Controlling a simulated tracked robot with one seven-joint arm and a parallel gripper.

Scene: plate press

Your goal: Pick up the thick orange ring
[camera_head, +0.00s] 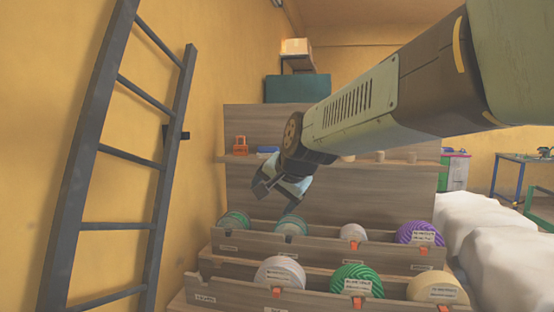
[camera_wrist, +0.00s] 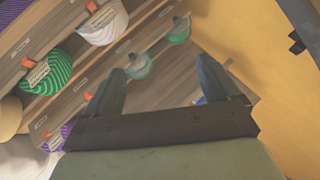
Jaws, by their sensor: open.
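I cannot make out a thick orange ring in either view. The orange things I see are a small upright orange object (camera_head: 239,146) on the shelf at the left and small orange clips on the rack fronts. My gripper (camera_head: 268,188) hangs in the air before the wooden back panel, above the left part of the rack. In the wrist view its two bluish fingers (camera_wrist: 160,88) stand wide apart with nothing between them. Part of the rack shows beyond the fingers.
A tiered wooden rack (camera_head: 228,296) holds several round rolls, among them a green one (camera_head: 357,281), a purple one (camera_head: 418,232) and a cream one (camera_head: 280,274). A dark ladder (camera_head: 76,170) leans at the left wall. White lumpy sacks (camera_head: 490,240) lie at the right.

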